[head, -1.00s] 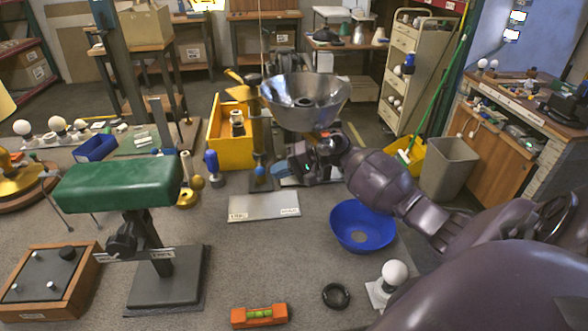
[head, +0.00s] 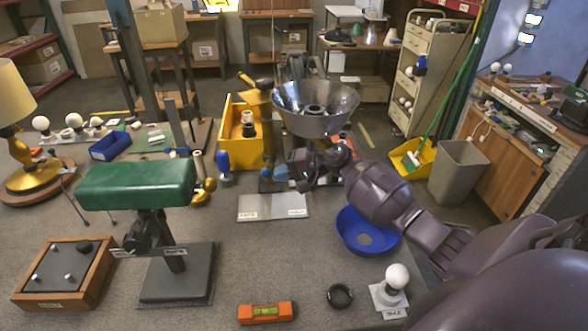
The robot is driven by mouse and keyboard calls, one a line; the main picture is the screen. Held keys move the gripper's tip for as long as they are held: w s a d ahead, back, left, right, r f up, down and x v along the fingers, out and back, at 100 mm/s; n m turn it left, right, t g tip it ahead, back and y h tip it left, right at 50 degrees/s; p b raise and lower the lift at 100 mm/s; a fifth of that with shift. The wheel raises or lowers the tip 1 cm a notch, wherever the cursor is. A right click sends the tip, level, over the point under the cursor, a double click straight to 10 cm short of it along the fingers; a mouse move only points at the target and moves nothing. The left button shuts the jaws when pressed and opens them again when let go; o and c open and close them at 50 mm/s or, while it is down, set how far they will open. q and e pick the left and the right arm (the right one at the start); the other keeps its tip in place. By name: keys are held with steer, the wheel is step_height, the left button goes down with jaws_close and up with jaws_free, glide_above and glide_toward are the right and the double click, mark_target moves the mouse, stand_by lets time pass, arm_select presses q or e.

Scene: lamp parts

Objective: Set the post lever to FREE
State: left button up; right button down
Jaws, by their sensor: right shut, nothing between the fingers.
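A post stands behind a light metal plate (head: 273,206); the plate has two small labels at its front corners, too small to read. A wide silver bowl-shaped shade (head: 316,108) is beside the post top, above my arm. My right gripper (head: 298,172) is shut and empty, just right of the post's lower part; I cannot tell whether it touches. A second stand with a green pad (head: 138,184) has a dark knob (head: 137,238) and a labelled bar on its column. I cannot tell which part is the post lever or its setting. My left gripper is out of view.
A blue bowl (head: 366,233) lies under my right forearm. An orange level (head: 266,312), black ring (head: 339,295) and white bulb (head: 397,277) are in front. The grey surface before the plate is clear.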

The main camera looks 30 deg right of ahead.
mark_target(266, 175)
steer(key=p, duration=0.1)
steer(key=a+m+t+h+p, duration=0.2)
steer(key=p, duration=0.1)
steer(key=shift+w+r, duration=0.3)
steer(key=shift+w+a+f+m+h+p, duration=0.15)
steer(key=shift+w+a+m+h+p, duration=0.15)
steer(key=shift+m, duration=0.2)
steer(key=shift+w+a+f, duration=0.1)
steer(key=shift+w+a, duration=0.05)
steer(key=shift+a, duration=0.2)
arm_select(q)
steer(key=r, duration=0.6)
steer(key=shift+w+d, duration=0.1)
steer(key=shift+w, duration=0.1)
arm_select(e)
steer(key=shift+a, duration=0.1)
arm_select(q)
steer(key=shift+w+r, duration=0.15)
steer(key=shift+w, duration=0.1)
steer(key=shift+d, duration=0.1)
